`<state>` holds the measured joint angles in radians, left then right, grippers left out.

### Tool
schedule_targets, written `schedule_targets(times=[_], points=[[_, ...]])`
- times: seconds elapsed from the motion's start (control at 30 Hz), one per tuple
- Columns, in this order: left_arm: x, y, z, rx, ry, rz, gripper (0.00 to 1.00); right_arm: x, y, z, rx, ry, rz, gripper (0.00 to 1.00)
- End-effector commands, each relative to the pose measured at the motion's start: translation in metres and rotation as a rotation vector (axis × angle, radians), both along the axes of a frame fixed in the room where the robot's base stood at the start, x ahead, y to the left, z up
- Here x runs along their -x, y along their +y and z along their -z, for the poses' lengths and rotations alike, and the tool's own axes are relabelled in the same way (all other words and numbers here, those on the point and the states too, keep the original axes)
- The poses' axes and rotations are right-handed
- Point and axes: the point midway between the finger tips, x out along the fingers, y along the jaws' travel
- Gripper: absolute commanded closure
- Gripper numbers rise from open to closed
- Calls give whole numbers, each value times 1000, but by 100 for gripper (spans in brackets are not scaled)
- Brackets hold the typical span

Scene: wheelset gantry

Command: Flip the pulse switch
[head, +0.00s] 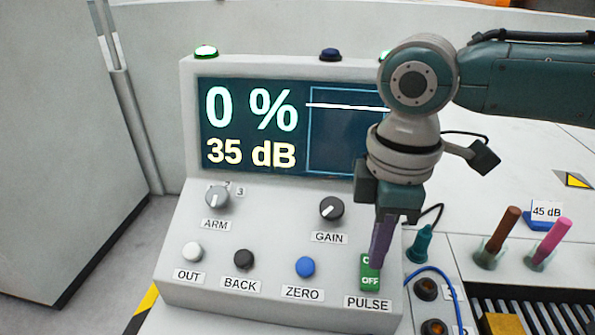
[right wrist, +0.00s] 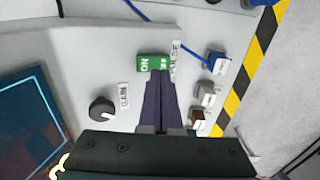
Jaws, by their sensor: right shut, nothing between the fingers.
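The pulse switch (head: 370,278) is a green rocker on the sloped front of the grey control box, above the PULSE label (head: 367,303). OFF reads on its lower half in the head view, and the upper half is partly hidden by my fingers. My right gripper (head: 382,262) is shut and empty, pointing down with its fingertips at the switch. In the right wrist view the switch (right wrist: 154,63) lies right at the fingertips (right wrist: 160,74), with ON legible. I cannot tell whether the tips touch it. My left gripper is not in view.
The box's screen (head: 250,125) reads 0 % and 35 dB. The gain knob (head: 331,208), arm knob (head: 217,197) and zero button (head: 305,267) are left of the switch. A blue cable (head: 440,272) and brown and pink handles (head: 553,240) are to the right.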

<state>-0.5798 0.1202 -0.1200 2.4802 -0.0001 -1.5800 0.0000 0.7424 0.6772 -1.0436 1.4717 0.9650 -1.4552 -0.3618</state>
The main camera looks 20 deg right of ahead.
Motion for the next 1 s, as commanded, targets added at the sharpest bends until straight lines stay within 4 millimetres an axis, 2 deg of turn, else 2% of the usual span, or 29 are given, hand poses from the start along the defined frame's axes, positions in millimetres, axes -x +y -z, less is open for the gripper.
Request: schedule_targets(times=[1.0], points=[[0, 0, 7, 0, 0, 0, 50, 0, 0, 11, 0, 0, 1, 100]])
